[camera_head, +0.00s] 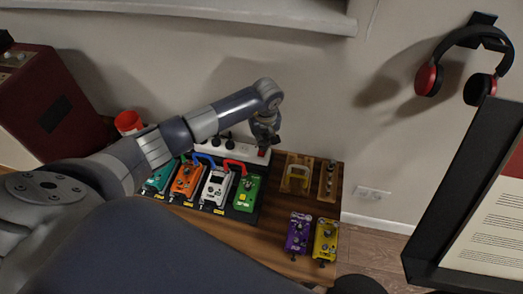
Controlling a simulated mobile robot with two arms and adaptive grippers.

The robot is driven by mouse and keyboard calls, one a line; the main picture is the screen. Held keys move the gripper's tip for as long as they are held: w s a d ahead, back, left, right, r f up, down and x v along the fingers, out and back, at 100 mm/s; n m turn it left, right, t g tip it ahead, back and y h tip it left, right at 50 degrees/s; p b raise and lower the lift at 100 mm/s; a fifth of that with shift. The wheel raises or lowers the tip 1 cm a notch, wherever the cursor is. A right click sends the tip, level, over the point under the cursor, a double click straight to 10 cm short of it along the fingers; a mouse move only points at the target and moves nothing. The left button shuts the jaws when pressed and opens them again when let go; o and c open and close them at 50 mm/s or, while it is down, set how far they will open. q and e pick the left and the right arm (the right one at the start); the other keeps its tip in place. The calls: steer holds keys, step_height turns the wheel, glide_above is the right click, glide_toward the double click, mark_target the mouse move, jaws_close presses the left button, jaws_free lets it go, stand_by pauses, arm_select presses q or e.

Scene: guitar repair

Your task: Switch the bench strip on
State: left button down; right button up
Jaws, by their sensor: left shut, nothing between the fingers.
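The bench strip is a white power strip (240,150) at the back of the wooden bench, against the wall, with dark plugs in it. A small reddish switch (262,152) shows at its right end; whether it is lit or pressed cannot be told. My left gripper (268,143) is shut and empty. It points down at the strip's right end, over or very near the switch; contact cannot be made out. My left arm hides the strip's left part. My right gripper is not in view.
Teal, orange, white and green pedals (248,193) stand on a board in front of the strip. Purple (298,234) and yellow pedals (325,241) sit at the front right. A wooden holder (297,176) is right of the strip. Headphones (465,60) hang on the wall.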

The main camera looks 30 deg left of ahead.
arm_select(q)
steer(key=shift+f, duration=0.2)
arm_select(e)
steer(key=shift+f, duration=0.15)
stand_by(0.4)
arm_select(q)
steer(key=shift+f+b, duration=0.1)
steer(key=shift+b, duration=0.2)
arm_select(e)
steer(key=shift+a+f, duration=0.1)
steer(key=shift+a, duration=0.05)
arm_select(q)
steer(key=shift+f, duration=0.2)
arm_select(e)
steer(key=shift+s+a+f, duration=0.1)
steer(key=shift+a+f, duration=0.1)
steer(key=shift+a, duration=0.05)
arm_select(q)
steer(key=shift+f+b, duration=0.15)
steer(key=shift+b, duration=0.15)
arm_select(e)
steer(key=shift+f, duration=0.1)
